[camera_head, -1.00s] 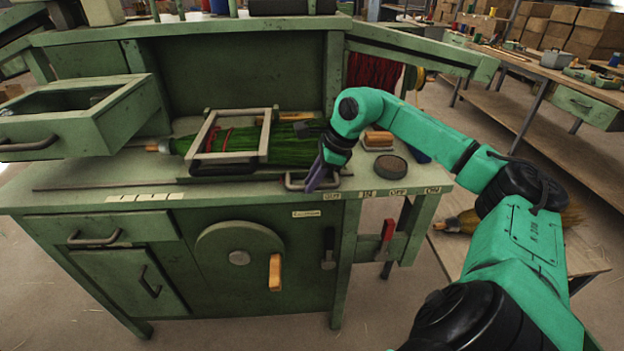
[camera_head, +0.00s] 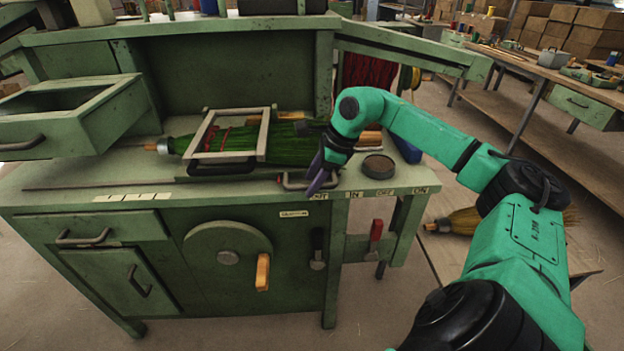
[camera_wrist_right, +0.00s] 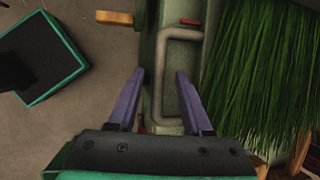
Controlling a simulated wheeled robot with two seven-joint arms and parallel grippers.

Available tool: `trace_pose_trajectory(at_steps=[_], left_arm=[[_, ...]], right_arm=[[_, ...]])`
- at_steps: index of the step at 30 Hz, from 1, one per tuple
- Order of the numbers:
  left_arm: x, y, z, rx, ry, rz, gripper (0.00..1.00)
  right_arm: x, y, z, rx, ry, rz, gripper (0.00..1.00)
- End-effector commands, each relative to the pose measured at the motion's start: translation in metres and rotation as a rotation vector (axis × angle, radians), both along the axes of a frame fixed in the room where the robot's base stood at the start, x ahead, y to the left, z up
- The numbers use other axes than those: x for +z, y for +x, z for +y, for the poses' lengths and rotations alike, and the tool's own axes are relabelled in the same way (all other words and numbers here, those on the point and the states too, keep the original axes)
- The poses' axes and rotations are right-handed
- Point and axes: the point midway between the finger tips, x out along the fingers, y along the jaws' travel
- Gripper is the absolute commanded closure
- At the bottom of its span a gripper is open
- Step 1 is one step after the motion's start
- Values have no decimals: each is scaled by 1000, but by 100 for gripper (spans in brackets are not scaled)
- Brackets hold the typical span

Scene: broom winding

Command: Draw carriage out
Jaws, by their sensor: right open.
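The green broom (camera_head: 290,150) lies flat on the workbench top, with its handle end to the left. A pale rectangular frame (camera_head: 265,135) stands over it; I cannot tell how much of this is the carriage. A grey U-shaped handle (camera_head: 290,184) sits at the bench's front edge by the paper labels. My right gripper (camera_head: 320,176) is over the right end of this handle, with purple fingers pointing down. In the right wrist view, the open fingers (camera_wrist_right: 158,80) are apart and the handle (camera_wrist_right: 165,75) lies below and between them, reaching right. Contact cannot be told. My left gripper is not in view.
A round dark disc (camera_head: 378,165) lies on the bench just right of my gripper. An open drawer (camera_head: 60,130) juts out at left. A crank wheel (camera_head: 228,240) and a red lever (camera_head: 376,230) are on the front. Another broom (camera_head: 462,220) lies on a low shelf at right.

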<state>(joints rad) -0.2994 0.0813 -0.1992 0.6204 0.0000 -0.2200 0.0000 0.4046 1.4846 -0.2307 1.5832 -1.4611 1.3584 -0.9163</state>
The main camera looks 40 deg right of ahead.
Motion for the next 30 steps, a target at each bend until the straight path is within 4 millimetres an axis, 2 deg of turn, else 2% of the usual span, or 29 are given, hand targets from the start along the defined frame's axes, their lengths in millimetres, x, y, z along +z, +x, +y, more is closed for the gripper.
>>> trace_pose_trajectory(at_steps=[5,8,11,14,18,21,25,30], left_arm=[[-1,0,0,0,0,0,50],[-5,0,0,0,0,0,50],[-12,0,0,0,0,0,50],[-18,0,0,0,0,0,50],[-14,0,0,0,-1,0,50],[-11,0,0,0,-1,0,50],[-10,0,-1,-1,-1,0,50],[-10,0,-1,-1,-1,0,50]], right_arm=[[1,-1,0,0,1,-1,50],[9,-4,-3,-1,-1,-2,50],[28,-13,-7,-2,-5,-2,50],[55,-24,-14,-4,-4,-5,50],[97,-39,-22,-4,-1,-4,50],[118,-48,-26,-3,-1,-2,50],[131,-54,-29,-1,1,-1,50],[133,-55,-30,1,2,0,50]])
